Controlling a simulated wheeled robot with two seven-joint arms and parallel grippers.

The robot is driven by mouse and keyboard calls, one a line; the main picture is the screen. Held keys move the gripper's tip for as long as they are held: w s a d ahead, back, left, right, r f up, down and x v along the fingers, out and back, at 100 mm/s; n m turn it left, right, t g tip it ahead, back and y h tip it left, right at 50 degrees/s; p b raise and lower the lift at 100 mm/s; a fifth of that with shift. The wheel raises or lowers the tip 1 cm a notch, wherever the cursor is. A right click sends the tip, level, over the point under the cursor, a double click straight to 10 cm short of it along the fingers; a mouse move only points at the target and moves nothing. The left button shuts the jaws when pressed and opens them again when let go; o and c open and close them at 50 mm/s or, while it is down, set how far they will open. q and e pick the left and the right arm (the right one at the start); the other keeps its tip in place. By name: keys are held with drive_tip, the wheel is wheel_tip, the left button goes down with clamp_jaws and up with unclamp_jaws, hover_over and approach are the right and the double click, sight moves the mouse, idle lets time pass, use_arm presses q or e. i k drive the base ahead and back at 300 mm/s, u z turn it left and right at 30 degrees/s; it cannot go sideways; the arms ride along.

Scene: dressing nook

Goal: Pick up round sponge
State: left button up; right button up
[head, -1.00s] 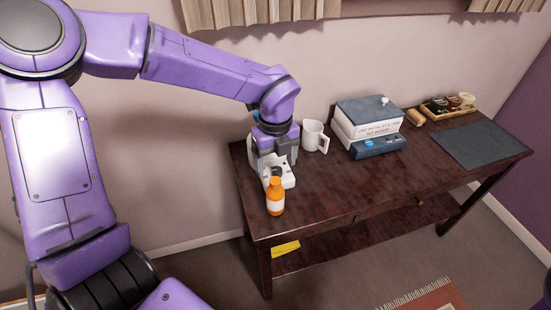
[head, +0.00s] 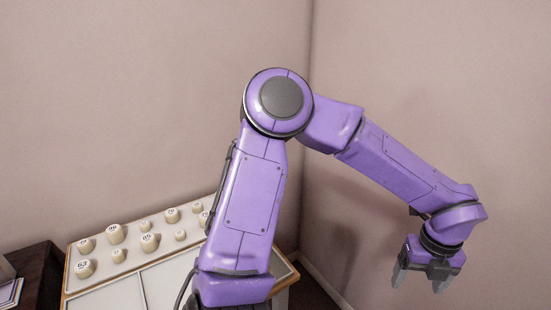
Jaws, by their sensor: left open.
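No round sponge shows in the head view. My left gripper (head: 418,282) hangs at the right, pointing down. Its two grey fingers are apart with nothing between them. It is in front of the bare wall, with no object near it. My left arm crosses the middle of the picture and hides part of the white cabinet top. My right gripper is out of the picture.
A white cabinet (head: 110,297) with wooden edging stands at the lower left. Several cream numbered knobs or jars (head: 114,233) sit along its back. A dark piece of furniture (head: 38,274) is at the far left edge. A wall corner rises behind my arm.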

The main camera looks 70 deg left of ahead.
sight(180, 235)
drive_tip(key=u, duration=3.1)
